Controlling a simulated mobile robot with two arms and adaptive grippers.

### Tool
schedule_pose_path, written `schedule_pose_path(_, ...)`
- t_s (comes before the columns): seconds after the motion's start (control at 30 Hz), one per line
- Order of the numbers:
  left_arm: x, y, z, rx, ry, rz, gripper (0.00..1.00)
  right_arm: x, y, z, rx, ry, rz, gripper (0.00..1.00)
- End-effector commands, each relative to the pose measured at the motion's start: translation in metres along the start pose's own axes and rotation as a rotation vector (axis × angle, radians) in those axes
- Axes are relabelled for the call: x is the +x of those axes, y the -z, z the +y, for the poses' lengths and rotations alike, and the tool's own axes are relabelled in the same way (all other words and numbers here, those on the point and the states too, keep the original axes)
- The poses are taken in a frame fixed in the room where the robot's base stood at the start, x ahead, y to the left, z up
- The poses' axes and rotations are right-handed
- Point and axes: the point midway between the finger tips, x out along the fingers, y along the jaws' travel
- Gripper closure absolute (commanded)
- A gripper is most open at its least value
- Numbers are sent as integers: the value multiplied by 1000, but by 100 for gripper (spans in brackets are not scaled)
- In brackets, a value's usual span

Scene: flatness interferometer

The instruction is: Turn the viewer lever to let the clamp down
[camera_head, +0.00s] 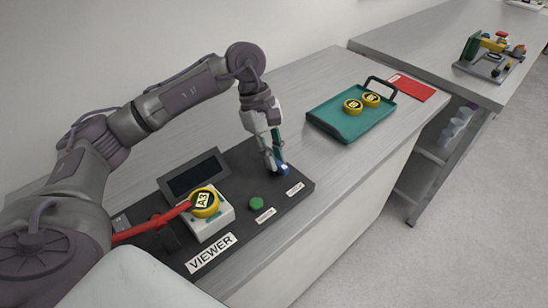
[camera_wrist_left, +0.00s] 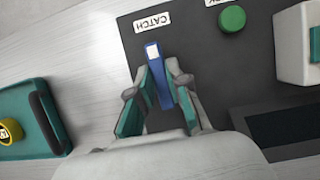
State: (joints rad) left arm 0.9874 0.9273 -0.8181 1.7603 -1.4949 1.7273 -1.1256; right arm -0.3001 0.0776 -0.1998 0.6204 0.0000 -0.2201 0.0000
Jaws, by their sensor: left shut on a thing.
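The dark viewer board (camera_head: 235,172) lies on the bench, with a VIEWER label (camera_head: 211,252) at its front. A small blue lever (camera_head: 283,169) stands at its right end; in the left wrist view the blue lever (camera_wrist_left: 158,72) is beside a label reading CATCH (camera_wrist_left: 152,22). My left gripper (camera_head: 274,166) points down and is shut on the blue lever, its fingers on both sides of it. A red bar (camera_head: 150,223) reaches from the left to a yellow-rimmed disc marked A3 (camera_head: 204,203) on a white block (camera_head: 212,226). Whether the bar touches the disc is unclear. My right gripper is out of view.
A green button (camera_head: 256,203) sits on the board left of the blue lever. A dark screen (camera_head: 193,174) stands behind the white block. A teal tray (camera_head: 338,126) with two yellow discs and a red sheet (camera_head: 411,87) lie farther right. Bare bench separates board and tray.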

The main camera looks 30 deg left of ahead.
Motion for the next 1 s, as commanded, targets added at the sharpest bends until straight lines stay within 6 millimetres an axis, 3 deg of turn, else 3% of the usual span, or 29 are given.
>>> schedule_pose_path(0.37,-2,0,1,2,-3,1,100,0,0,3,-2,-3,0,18)
schedule_pose_path(0.4,-2,0,1,2,-3,1,79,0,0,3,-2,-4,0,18)
schedule_pose_path(0.53,-1,0,0,2,-2,1,58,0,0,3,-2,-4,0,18)
schedule_pose_path(0.83,-2,0,0,2,-1,1,58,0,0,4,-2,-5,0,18)
schedule_pose_path(1.0,-19,0,1,2,-4,2,58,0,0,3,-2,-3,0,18)
